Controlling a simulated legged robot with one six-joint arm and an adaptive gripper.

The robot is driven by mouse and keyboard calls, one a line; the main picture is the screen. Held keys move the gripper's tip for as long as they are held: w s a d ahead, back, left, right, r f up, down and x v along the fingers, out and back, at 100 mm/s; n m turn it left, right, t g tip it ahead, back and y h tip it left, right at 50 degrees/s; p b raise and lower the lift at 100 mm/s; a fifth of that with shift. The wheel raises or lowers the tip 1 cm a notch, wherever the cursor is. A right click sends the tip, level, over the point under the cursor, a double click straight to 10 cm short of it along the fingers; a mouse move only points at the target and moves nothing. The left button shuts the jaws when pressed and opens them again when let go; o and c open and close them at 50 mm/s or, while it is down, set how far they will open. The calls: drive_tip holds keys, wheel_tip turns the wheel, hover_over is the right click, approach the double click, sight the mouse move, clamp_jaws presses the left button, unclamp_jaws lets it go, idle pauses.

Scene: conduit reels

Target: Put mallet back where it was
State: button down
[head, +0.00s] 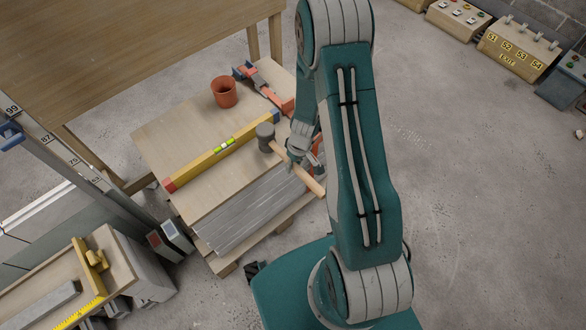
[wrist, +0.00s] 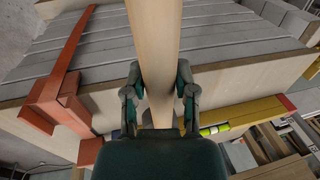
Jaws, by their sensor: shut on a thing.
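The mallet has a dark grey head (head: 265,132) and a pale wooden handle (head: 312,181). My gripper (head: 294,157) is shut on the handle, between the head and the free end. The mallet lies over the pallet stack of grey boards (head: 245,208) and a wooden sheet (head: 160,137). Its gap above the stack cannot be told exactly. No marked resting place for it is clear.
A yellow level (head: 205,158) lies on the sheet, with a terracotta pot (head: 224,91) and an orange clamp (head: 270,90) behind it. An orange-red metal piece (wrist: 62,95) stands at the stack's edge. A large table (head: 130,45) is at upper left.

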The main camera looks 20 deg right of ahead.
wheel_tip(320, 180, down, 2)
drive_tip(key=shift+d+f, duration=0.15)
drive_tip(key=shift+c, duration=2)
unclamp_jaws()
wheel_tip(320, 180, up, 31)
drive_tip(key=s+a+m+t+h, duration=0.1)
drive_tip(key=s+a+t, duration=0.1)
drive_tip(key=s, duration=0.1)
drive_tip(key=s+a+r+m+t+h, duration=0.1)
drive_tip(key=s+r+t, duration=0.3)
drive_tip(key=s+r, duration=0.8)
drive_tip(key=shift+s+a+r+m, duration=0.3)
drive_tip(key=shift+s+a+m, duration=0.15)
drive_tip(key=shift+s+m, duration=0.3)
drive_tip(key=shift+w, duration=0.15)
